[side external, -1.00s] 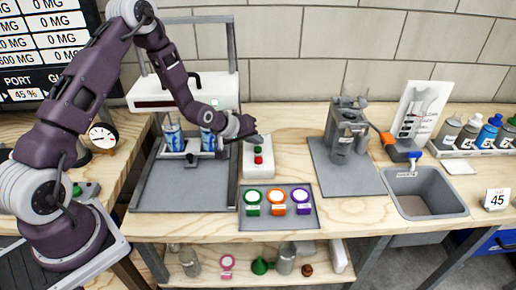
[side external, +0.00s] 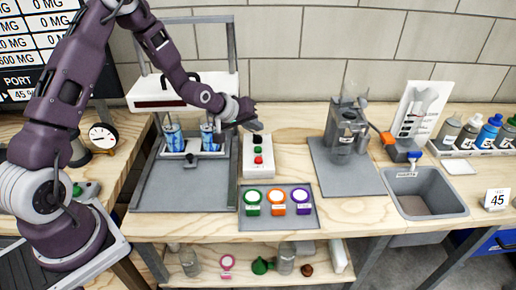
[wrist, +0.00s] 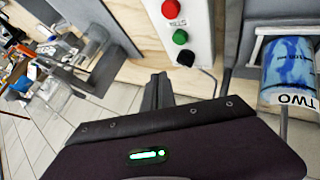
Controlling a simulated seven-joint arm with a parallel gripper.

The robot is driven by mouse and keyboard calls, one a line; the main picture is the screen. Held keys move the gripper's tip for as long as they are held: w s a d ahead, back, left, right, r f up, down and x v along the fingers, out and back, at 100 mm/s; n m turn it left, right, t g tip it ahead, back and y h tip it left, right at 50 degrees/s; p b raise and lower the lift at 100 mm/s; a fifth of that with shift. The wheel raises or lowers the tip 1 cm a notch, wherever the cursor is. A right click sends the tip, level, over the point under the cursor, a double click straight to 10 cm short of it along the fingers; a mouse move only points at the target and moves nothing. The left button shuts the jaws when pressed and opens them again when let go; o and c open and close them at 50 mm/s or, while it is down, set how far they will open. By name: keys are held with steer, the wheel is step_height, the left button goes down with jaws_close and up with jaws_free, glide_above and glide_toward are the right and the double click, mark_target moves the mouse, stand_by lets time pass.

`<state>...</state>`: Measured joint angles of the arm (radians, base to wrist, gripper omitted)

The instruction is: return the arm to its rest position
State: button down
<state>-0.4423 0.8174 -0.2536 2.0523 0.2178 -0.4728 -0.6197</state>
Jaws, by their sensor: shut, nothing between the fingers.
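My purple arm reaches in from the left in the side view. My gripper (side external: 251,113) is shut and empty, above the back end of the white button box (side external: 256,186) and apart from it. The box carries a black button, a green button (side external: 257,149) and a red button (side external: 258,161). In the wrist view my dark gripper fingers (wrist: 157,92) point toward the bench, with the button box (wrist: 201,25) just beyond them.
Left of the box, a white-topped frame (side external: 158,95) holds two blue-filled containers; one, labelled TWO (wrist: 289,72), is close to my wrist. Three coloured-ring pots sit on a grey mat (side external: 300,222). A grey machine (side external: 347,130) and a sink bin (side external: 425,192) stand right.

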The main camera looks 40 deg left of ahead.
stand_by(0.4)
steer(key=s+d+r+m+g+y, duration=0.1)
steer(key=s+d+r+m, duration=0.1)
steer(key=s+r, duration=0.5)
steer(key=s+d+r+m+g, duration=0.1)
steer(key=s+d+r+m, duration=0.15)
steer(key=s+r, duration=0.45)
steer(key=s+d+r+m, duration=0.2)
steer(key=s+r, duration=0.1)
steer(key=s, duration=0.8)
steer(key=s+d+r+m+g, duration=0.1)
steer(key=s+r, duration=0.3)
steer(key=s, duration=0.8)
steer(key=shift+d+m+g+h, duration=0.3)
steer(key=shift+d+m, duration=0.1)
steer(key=shift+m, duration=0.05)
